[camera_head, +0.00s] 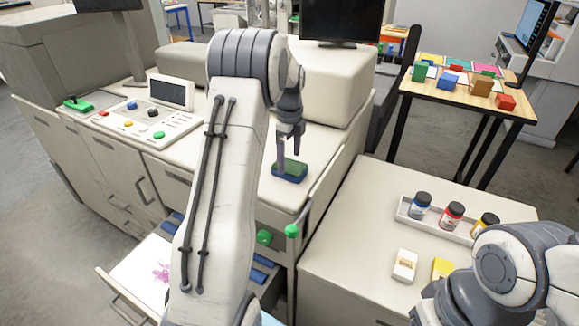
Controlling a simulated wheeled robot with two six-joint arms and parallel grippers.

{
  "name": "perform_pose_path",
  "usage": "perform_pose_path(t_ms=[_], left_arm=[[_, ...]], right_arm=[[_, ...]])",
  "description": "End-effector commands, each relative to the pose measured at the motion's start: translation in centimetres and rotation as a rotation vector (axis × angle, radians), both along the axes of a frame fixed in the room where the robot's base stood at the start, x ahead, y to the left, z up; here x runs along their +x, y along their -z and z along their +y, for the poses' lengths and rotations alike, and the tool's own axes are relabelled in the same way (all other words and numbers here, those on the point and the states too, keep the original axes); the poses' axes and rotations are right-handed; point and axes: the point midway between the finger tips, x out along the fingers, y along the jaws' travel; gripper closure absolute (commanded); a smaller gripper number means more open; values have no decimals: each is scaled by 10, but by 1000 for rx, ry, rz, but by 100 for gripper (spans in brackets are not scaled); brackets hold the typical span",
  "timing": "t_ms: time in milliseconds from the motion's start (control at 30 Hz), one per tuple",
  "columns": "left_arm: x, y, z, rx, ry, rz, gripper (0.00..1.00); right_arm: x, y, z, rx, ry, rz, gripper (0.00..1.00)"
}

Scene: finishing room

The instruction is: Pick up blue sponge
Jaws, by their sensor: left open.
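The blue sponge (289,176), with a green top, lies on the pale counter near its right edge, in the middle of the head view. My left gripper (290,148) points down over it. Its fingers are open, with the tips at or just above the sponge's top; I cannot tell whether they touch it. My left arm fills the centre of the view and hides part of the counter left of the sponge. My right arm shows at the lower right, but its fingers are out of view.
A control panel (150,122) stands on the counter to the left. A pale raised block (335,85) is behind the sponge. A lower cabinet top (350,235) at right carries a tray of jars (452,215). A wooden table (440,85) with coloured blocks is behind.

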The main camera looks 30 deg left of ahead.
Motion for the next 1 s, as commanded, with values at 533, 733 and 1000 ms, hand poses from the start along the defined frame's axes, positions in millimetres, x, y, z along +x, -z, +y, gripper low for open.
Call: perform_pose_path(t_ms=[533,733,1000], left_arm=[[1,29,1,0,0,-1,23],[1,29,1,0,0,-1,71],[1,26,1,0,0,-2,72]], right_arm=[[0,-13,0,0,0,0,50],[0,-13,0,0,0,0,50],[0,-11,0,0,0,0,50]])
